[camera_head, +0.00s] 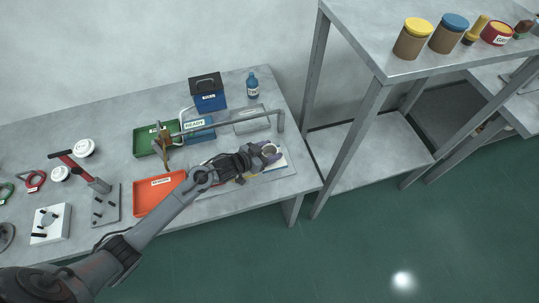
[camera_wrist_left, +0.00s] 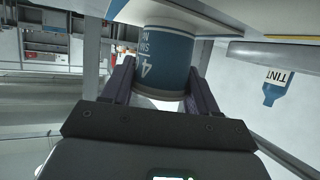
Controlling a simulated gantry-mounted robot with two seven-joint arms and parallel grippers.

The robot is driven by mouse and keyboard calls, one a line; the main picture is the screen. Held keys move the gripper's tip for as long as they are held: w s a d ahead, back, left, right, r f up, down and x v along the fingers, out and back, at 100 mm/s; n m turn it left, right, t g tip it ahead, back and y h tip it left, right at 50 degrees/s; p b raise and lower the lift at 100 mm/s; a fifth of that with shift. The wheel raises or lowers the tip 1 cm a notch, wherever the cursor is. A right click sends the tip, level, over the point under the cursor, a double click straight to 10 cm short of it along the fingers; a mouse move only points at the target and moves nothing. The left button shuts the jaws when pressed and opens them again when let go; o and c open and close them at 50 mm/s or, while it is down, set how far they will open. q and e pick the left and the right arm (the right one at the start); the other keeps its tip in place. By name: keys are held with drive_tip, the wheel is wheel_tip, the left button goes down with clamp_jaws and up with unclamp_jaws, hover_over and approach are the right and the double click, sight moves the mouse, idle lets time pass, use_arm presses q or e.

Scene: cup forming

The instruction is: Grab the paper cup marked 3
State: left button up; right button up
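My left gripper (camera_head: 266,153) is over the right part of the table, its fingers apart. In the head view the gripper mostly hides this spot. My right gripper is out of view.
A red-orange tray (camera_head: 158,193), a green tray (camera_head: 147,142) and a blue bottle (camera_head: 252,86) are on the table. A blue toolbox (camera_head: 208,93) stands at the back. A taller shelf (camera_head: 375,45) with several jars is at the right.

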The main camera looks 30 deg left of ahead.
use_arm(q)
drive_tip(key=c, duration=0.5)
drive_tip(key=shift+r, duration=0.1)
